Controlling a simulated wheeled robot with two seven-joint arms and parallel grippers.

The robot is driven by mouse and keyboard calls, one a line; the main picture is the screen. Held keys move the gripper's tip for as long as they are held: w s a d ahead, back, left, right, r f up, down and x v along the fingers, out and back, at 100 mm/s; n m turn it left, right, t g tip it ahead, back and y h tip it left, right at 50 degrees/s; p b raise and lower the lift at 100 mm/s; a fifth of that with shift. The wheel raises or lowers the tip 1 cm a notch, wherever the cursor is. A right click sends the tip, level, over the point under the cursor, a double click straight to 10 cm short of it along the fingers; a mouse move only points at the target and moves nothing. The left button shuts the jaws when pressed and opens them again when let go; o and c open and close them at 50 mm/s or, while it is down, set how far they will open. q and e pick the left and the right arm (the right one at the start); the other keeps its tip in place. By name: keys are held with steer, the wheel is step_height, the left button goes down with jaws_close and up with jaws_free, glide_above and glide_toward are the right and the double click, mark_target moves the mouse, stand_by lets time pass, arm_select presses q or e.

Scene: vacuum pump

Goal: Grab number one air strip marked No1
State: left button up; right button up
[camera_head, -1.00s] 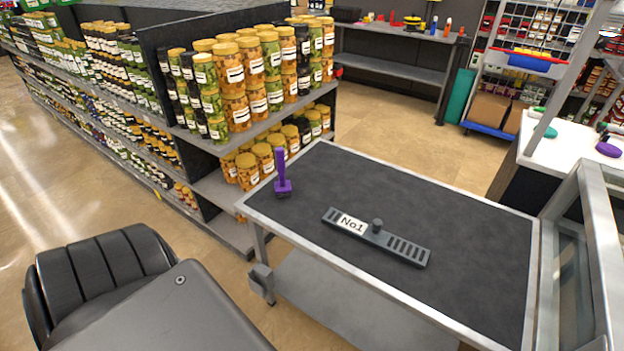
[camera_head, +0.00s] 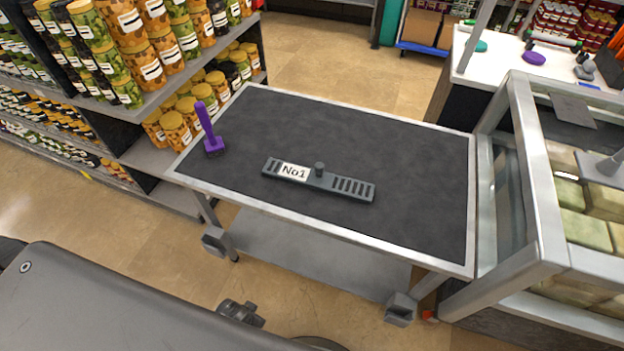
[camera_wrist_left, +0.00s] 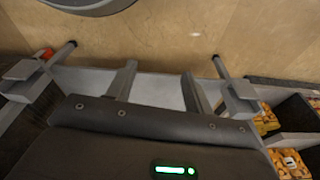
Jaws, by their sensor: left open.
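The grey air strip (camera_head: 345,186) with slots, a round knob and a white label "No1" lies flat on the dark top of a metal cart (camera_head: 400,150), near the middle of its front half. It does not show in the left wrist view. My left gripper (camera_wrist_left: 160,68) shows only in the left wrist view, open with nothing between its two fingers. It appears over the cart's lower part and the floor, apart from the strip. My right gripper is not in view.
A purple-handled tool (camera_head: 208,130) stands at the cart's left end. A shelf with jars (camera_head: 160,50) is at the left, and a glass-sided display case (camera_head: 515,190) adjoins the cart's right end. The cart top around the strip is clear.

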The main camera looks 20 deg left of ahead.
arm_select(q)
steer(key=w+r+t, duration=0.1)
steer(key=w+r, duration=0.2)
steer(key=r, duration=0.8)
steer(key=w+r+t, duration=0.1)
steer(key=w+r, duration=0.2)
steer(key=r, duration=0.8)
steer(key=m+t+h, duration=0.1)
steer(key=t+h, duration=0.3)
steer(key=t, duration=0.5)
glide_toward(316, 169)
steer(key=x, duration=0.3)
steer(key=shift+w+d, duration=0.2)
steer(key=shift+w, duration=0.15)
steer(key=shift+w+p, duration=0.15)
steer(key=shift+p, duration=0.15)
steer(key=p+x, duration=0.1)
steer(key=x, duration=0.4)
steer(key=shift+f, duration=0.1)
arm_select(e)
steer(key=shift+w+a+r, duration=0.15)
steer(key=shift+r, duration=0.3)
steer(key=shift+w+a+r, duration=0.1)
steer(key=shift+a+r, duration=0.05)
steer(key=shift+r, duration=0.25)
arm_select(q)
jaws_close()
